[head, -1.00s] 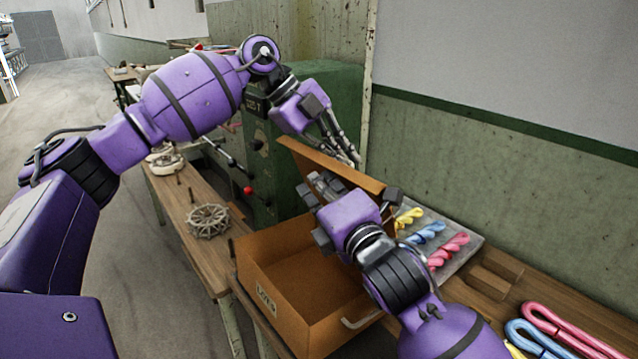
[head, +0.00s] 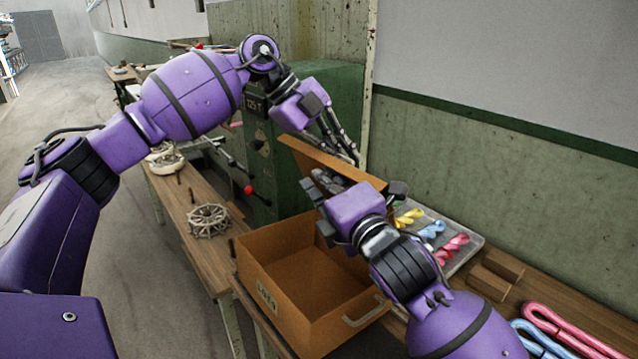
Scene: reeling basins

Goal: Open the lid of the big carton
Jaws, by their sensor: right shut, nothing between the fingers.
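The big carton (head: 277,293) is an orange-brown box with a label on its front, standing on the wooden bench. Its lid (head: 335,160) stands raised at the back, and the inside shows empty where visible. My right gripper (head: 326,182) is over the back of the carton, in front of the lid; its fingers are partly hidden by its own housing, and they are shut with nothing between them. My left gripper (head: 345,148) is above and behind the lid's upper edge, its fingers pointing down; whether they touch the lid or how far apart they are is unclear.
A grey tray (head: 465,253) with yellow, blue and pink skeins lies right of the carton. Pink and blue hanks (head: 560,335) lie further right. A spoked reel (head: 208,220) sits on the left bench. A green cabinet (head: 290,165) and the wall stand behind.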

